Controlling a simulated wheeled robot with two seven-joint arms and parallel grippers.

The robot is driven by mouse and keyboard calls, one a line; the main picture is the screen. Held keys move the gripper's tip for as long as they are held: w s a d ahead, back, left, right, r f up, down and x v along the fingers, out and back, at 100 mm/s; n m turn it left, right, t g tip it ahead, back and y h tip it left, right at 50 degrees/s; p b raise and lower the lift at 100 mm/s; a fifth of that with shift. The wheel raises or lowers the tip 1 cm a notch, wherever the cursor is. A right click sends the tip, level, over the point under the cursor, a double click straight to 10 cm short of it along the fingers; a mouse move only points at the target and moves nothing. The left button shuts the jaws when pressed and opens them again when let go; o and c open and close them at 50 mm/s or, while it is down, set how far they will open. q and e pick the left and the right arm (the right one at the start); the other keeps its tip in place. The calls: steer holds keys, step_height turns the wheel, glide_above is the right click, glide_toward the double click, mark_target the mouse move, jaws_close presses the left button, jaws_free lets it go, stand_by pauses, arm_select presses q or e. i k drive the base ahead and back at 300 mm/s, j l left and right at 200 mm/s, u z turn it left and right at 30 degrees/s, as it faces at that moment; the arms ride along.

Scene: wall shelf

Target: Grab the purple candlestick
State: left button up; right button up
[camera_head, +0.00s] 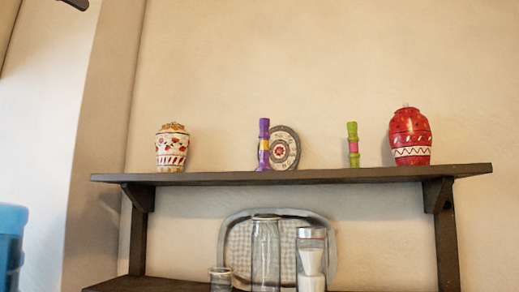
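The purple candlestick (264,144) stands upright on the top wall shelf, near the middle. It is purple with a yellow-orange band around its middle. It stands in front of the left edge of a round decorated plate (285,148). A green candlestick (353,145) with a pink band stands further right on the same shelf. Neither gripper can be made out in the head view. A dark piece at the top left edge (76,4) is cut off, and I cannot tell what it is.
The dark top shelf (220,179) also holds a white-and-red jar (172,147) at left and a red jar (410,136) at right. Below stand a tray (237,240), glass jar (266,252) and shaker (312,258). A blue container (10,245) is at lower left.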

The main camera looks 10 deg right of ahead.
mark_target(264, 154)
steer(key=i+l, duration=0.55)
steer(key=l, duration=0.15)
steer(key=i+l, duration=0.6)
steer(key=l, duration=0.15)
